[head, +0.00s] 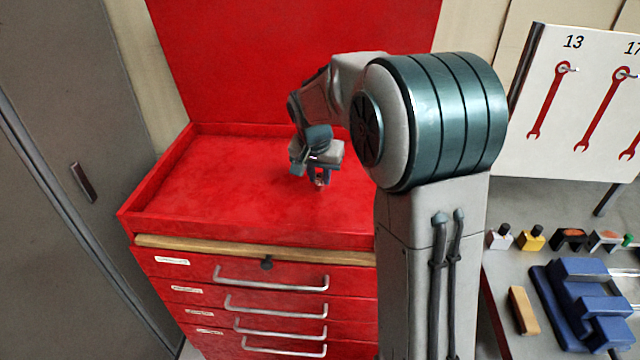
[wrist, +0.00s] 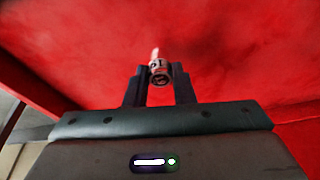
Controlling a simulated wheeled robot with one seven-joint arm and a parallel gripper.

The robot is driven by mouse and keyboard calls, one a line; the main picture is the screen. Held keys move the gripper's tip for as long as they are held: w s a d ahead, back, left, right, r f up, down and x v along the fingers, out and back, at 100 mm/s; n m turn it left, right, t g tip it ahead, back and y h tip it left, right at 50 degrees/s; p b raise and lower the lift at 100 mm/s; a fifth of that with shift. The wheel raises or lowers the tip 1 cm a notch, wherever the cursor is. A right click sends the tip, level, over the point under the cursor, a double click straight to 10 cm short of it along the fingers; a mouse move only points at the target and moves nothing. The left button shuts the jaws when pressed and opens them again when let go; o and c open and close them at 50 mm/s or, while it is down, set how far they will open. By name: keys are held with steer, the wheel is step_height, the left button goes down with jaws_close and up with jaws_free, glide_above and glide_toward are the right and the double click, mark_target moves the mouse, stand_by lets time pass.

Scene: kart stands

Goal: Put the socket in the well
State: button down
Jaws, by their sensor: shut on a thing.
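My gripper (head: 318,180) is over the red top of the tool chest, its fingers pointing down. In the wrist view my gripper (wrist: 160,84) is shut on a small silver socket (wrist: 159,70). The socket has a dark mark on its side, and its end shows a dark opening. In the head view the socket (head: 319,184) is only a small spot at the fingertips. I cannot tell whether it touches the surface. No well can be made out in either view.
The red tool chest (head: 220,190) has a raised rim and drawers with handles below. A grey cabinet (head: 60,150) stands at left. At right, a bench holds a blue vise (head: 585,300), a wooden block (head: 523,310) and several small items below a wrench board (head: 580,100).

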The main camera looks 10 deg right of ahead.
mark_target(319, 181)
steer(key=shift+f, duration=1.75)
steer(key=shift+f, duration=0.15)
steer(key=c, duration=1.2)
jaws_free()
steer(key=shift+c, duration=0.2)
